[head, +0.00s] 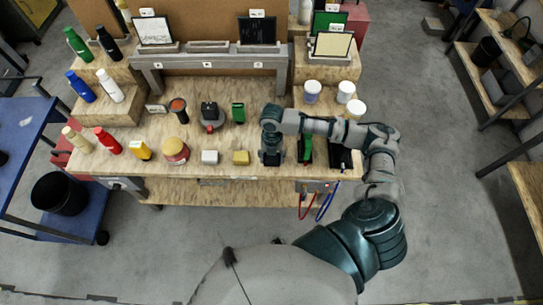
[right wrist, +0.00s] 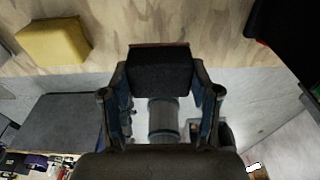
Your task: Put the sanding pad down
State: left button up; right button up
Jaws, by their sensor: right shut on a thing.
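The sanding pad (right wrist: 160,68) is a dark, nearly black block with a thin reddish-brown edge, in the middle of the right wrist view. My right gripper (right wrist: 160,84) is shut on it, with one finger at each side. In the head view my right gripper (head: 271,157) points down at the front edge of the wooden workbench (head: 185,187), just right of a yellow block (head: 241,158). The pad is mostly hidden there by the gripper. I cannot tell whether the pad touches the bench top. My left gripper is not in view.
A white block (head: 210,157) lies left of the yellow one. A green-and-black tool (head: 305,146) stands close to the right of my gripper, with black items (head: 341,158) beyond. Several bottles and jars fill the bench's left and right.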

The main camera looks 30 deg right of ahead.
aim_at(273, 157)
jog(key=shift+w+d+f, duration=0.1)
jog(key=shift+w+d, duration=0.75)
jog(key=shift+w, duration=0.05)
notch_tip(273, 157, down, 2)
jog(key=shift+f+p, duration=0.25)
jog(key=shift+p, duration=0.55)
jog(key=shift+a+f, duration=0.15)
jog(key=shift+f, duration=0.1)
jog(key=shift+a, duration=0.3)
jog(key=o, duration=1)
jog(key=shift+f, duration=0.1)
jog(key=shift+c, duration=0.2)
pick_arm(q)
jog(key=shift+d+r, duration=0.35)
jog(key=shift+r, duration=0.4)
pick_arm(e)
jog(key=shift+o, duration=0.3)
jog(key=shift+d, duration=0.2)
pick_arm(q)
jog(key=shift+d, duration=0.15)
pick_arm(e)
jog(key=shift+d+f, duration=0.1)
jog(key=shift+d, duration=0.1)
